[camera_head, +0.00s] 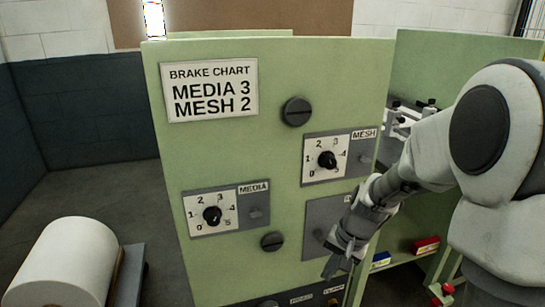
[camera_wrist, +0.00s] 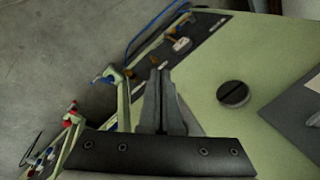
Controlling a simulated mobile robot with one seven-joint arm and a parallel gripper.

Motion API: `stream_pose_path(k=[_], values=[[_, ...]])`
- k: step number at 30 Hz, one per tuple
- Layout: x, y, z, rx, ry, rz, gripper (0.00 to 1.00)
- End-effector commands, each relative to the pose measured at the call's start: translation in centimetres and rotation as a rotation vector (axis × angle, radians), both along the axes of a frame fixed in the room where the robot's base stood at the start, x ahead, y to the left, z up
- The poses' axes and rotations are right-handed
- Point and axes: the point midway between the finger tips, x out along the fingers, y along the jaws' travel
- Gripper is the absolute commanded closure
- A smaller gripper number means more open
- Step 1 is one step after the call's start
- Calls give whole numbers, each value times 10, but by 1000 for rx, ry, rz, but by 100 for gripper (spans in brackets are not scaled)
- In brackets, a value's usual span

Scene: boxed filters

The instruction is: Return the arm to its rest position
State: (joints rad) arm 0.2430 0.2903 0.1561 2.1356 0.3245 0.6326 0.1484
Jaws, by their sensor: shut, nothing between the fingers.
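My arm reaches in from the right of the head view, across the front of a green panel (camera_head: 270,130). My gripper (camera_head: 332,268) points down and left in front of the panel's lower right part. In the wrist view my gripper (camera_wrist: 160,75) shows its two fingers together, with nothing held between them. A dark slotted knob (camera_wrist: 233,94) on the panel shows to the right of the fingers, apart from them.
A brake chart (camera_head: 210,90) reads MEDIA 3, MESH 2. The MESH dial (camera_head: 327,159) and MEDIA dial (camera_head: 212,215) sit on the panel. A white roll (camera_head: 65,262) lies at the lower left. A red box (camera_head: 426,245) stands behind my arm.

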Motion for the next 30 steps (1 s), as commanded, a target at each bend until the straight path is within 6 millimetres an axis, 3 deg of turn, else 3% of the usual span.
stream_pose_path(k=[1, 6, 15, 21, 30], values=[[-6, 1, 18, -23, -29, 31, 100], [-33, 2, 65, -93, -101, 122, 100], [-91, 1, 130, -213, -227, 262, 100], [-134, -2, 158, -285, -309, 338, 100], [-184, -9, 177, -364, -406, 419, 100]])
